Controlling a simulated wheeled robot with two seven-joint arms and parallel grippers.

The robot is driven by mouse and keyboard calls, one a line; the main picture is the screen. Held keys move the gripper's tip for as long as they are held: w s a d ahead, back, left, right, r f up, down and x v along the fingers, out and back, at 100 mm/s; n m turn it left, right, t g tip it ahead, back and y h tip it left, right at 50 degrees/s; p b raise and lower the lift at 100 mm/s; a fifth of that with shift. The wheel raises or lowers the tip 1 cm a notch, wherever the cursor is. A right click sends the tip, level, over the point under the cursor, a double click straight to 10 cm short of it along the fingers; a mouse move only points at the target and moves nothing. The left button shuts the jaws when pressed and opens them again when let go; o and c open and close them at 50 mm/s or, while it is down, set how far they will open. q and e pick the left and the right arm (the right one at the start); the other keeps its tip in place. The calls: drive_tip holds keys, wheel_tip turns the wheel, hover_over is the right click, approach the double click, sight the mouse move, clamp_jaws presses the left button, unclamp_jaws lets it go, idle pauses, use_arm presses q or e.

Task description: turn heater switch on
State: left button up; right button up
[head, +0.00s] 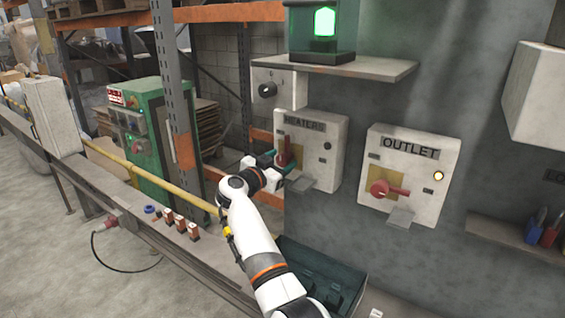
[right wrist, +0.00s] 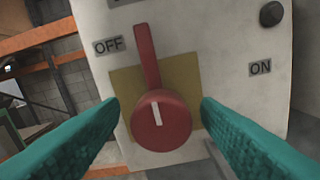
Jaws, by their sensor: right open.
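The heater switch is a red rotary handle (head: 284,151) on the pale box labelled HEATERS (head: 325,130). In the right wrist view its round hub (right wrist: 160,125) shows a white mark, and its lever (right wrist: 146,55) points up, close to the OFF label (right wrist: 108,46). The ON label (right wrist: 260,68) is to the right. My right gripper (head: 282,168) is open in front of the switch, its teal fingers on either side of the hub with visible gaps. Whether the fingers reach past the handle is unclear. My left gripper is not in view.
A dark round lamp (right wrist: 271,14) sits on the heater box. To the right is the OUTLET box (head: 415,165) with a red handle and a lit yellow lamp. A shelf (head: 335,67) with a green light is above. A dark bin (head: 318,275) is below my right arm.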

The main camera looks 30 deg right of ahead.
drive_tip(key=c, duration=1)
